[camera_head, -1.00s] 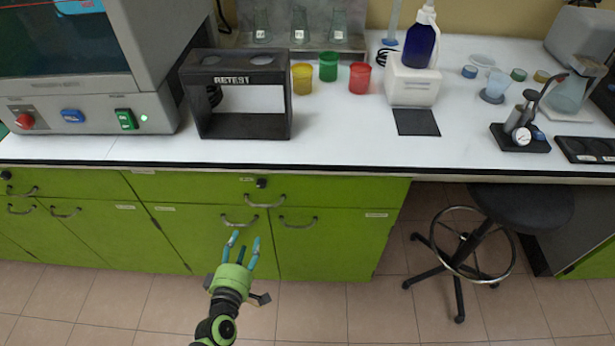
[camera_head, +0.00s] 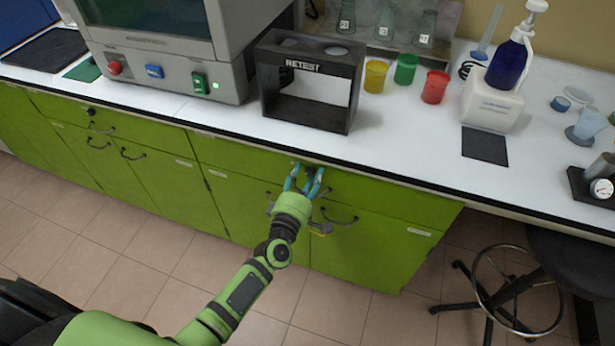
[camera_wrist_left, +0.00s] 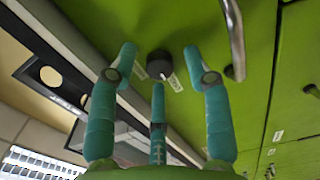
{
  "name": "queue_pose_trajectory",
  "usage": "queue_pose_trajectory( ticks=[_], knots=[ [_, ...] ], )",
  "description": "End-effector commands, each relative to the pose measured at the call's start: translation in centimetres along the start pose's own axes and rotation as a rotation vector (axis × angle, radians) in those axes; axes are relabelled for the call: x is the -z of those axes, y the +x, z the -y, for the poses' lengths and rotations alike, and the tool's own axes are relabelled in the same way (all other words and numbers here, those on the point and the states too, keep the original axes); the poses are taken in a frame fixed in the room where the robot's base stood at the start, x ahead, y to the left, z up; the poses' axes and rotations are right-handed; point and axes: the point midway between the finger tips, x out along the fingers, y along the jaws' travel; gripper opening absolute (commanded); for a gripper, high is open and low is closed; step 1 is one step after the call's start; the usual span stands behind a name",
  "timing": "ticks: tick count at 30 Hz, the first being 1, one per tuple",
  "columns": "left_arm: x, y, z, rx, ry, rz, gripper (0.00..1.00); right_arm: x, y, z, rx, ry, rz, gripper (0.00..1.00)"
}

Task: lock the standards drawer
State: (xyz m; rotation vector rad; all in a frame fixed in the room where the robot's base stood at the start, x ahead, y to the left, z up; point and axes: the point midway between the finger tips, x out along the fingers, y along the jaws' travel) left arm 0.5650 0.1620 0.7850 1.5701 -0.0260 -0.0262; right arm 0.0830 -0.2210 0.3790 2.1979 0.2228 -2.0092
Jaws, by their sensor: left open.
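The green drawer front (camera_head: 385,195) under the counter's right part looks closed and flush; its label is too small to read. Its round black lock knob (camera_wrist_left: 159,65) sticks out of the front in the left wrist view, beside a small white label. My left gripper (camera_head: 305,178) is at this front, its teal fingers pointing at it. In the left wrist view the open fingers (camera_wrist_left: 159,55) spread to both sides of the knob, with a third finger below it; I see no clear contact. The head view mostly hides the knob behind the fingers. My right gripper is not in view.
A metal drawer handle (camera_wrist_left: 234,40) lies close beside the fingers. A similar knob (camera_head: 91,112) is on a drawer further left. The white counter (camera_head: 210,118) overhangs the fronts and bears a black RETEST stand (camera_head: 268,85). A stool (camera_head: 575,265) stands at the right; the floor in front is clear.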

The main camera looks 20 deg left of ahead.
Motion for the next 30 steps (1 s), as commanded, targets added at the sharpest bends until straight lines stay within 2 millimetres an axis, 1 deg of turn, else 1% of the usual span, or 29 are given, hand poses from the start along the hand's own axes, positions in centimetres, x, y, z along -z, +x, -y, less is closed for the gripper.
queue_pose_trajectory(
  ticks=[4,5,6,8,9,20,26,30],
  knots=[
    [0.0,0.0,0.0,0.0,0.0,0.0,0.5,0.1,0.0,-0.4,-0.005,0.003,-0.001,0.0],
    [0.0,0.0,0.0,0.0,0.0,0.001,0.42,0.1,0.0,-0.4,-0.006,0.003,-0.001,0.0],
    [0.0,0.0,0.0,0.0,0.0,0.001,0.26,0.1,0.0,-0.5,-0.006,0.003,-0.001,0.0],
    [0.0,0.0,0.0,0.0,0.0,0.001,0.02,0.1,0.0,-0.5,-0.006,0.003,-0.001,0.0],
    [0.0,0.0,0.0,0.0,0.0,0.001,0.0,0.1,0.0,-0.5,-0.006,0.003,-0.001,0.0],
    [0.0,0.0,0.0,0.001,0.027,0.001,0.0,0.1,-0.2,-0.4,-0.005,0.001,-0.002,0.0],
    [-0.1,0.0,-0.1,0.001,0.119,0.001,0.0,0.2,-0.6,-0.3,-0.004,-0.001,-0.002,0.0],
    [-0.1,0.0,-0.1,0.001,0.227,0.002,0.0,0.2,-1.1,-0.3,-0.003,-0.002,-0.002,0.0]
  ],
)
